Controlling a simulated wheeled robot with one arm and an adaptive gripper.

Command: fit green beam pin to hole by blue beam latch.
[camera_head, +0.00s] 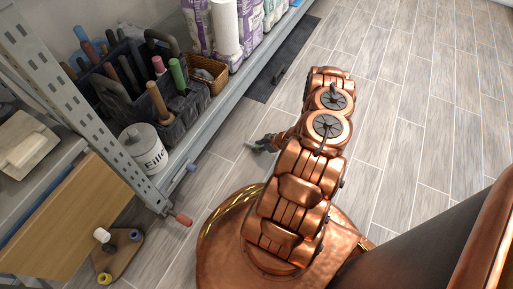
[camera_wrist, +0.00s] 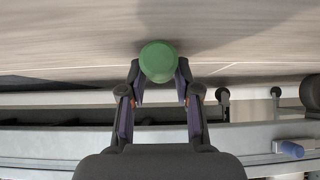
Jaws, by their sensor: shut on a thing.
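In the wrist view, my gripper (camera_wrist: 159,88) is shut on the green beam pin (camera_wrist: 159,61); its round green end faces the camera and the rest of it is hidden. The blue beam latch (camera_wrist: 291,150) is at the lower right of that view, on the pale grey rack beam (camera_wrist: 240,138). The pin is apart from the beam and latch. In the head view, my gripper (camera_head: 262,144) is small, over the floor to the right of the rack.
A tool caddy (camera_head: 122,92), a white canister (camera_head: 143,150) and a wicker basket (camera_head: 209,74) stand on the shelf. A wooden dolly (camera_head: 122,256) lies at lower left. Open floor (camera_head: 410,120) is at right.

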